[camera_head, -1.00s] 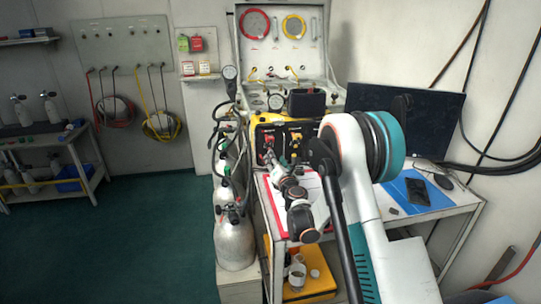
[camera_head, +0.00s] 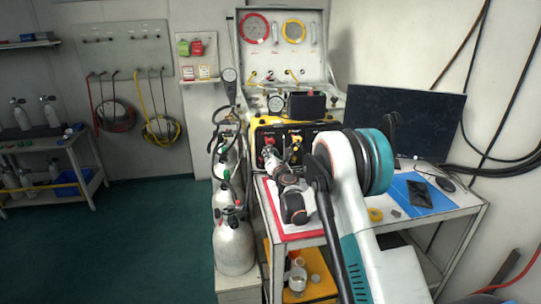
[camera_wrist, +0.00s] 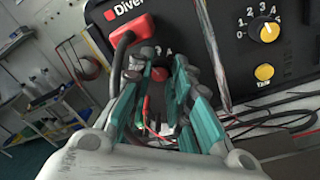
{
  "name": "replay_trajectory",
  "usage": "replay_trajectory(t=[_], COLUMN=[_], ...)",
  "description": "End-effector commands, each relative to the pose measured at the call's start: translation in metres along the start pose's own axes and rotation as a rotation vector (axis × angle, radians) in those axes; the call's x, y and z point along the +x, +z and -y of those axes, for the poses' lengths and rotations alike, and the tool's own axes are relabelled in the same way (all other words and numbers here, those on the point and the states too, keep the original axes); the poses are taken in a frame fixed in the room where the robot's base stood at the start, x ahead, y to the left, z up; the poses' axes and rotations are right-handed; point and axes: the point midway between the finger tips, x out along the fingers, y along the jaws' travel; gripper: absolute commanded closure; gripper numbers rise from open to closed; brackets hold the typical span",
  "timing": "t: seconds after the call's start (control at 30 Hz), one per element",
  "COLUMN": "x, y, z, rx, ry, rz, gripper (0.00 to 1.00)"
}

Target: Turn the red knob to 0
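The dark diver panel (camera_wrist: 208,40) fills the upper part of the wrist view. A bit of red, likely the red knob (camera_wrist: 158,74), shows between my fingertips, with scale marks just above it. Most of it is hidden, so its setting cannot be read. My gripper (camera_wrist: 163,72) is open, with teal-padded fingers on either side of that red part; contact is not clear. In the head view my gripper (camera_head: 269,158) is at the left of the yellow-framed panel (camera_head: 258,121), covering the area below a red part.
A red plug (camera_wrist: 133,30) with a cable sits close to my left finger. A yellow knob (camera_wrist: 268,31) with a number scale and a yellow button (camera_wrist: 264,72) are to the right. Gas cylinders (camera_head: 233,245) stand left of the table; a monitor (camera_head: 405,120) stands right.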

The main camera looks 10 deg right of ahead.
Motion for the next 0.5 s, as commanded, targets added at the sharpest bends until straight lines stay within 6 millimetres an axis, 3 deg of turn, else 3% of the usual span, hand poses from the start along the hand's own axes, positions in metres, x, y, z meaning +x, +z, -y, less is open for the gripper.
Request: replay_trajectory(t=[0.5], x=[-0.0002], y=[0.0001], z=[0.0002], rx=[-0.073], ry=[-0.002], rz=[-0.003], gripper=[1.0])
